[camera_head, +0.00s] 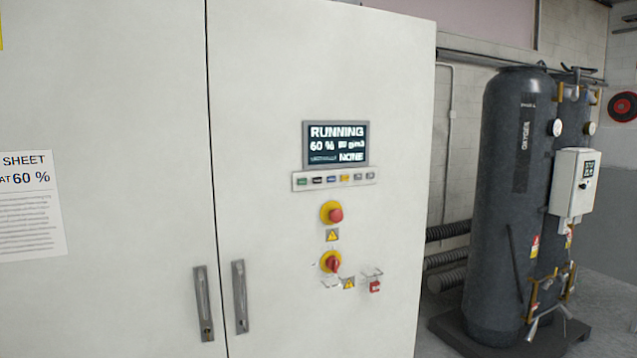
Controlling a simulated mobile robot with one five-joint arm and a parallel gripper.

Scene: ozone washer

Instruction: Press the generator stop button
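The white generator cabinet (290,60) fills the left and middle of the view. Its display (336,144) reads RUNNING, 60 % and NONE. Below the display is a strip (333,180) with a row of several small coloured buttons, too small to read. Under it a red mushroom button (336,215) sits on a yellow base. Lower down is a red rotary switch (333,264) on a yellow base. I cannot tell from a label which one is the stop button. My gripper is not in view.
Two metal handles (240,296) (203,303) are on the cabinet doors. A red padlock-like tag (374,286) hangs beside the switch. A paper sheet (31,205) is on the left door. Dark oxygen tanks (505,200) with a white control box (573,182) stand at right.

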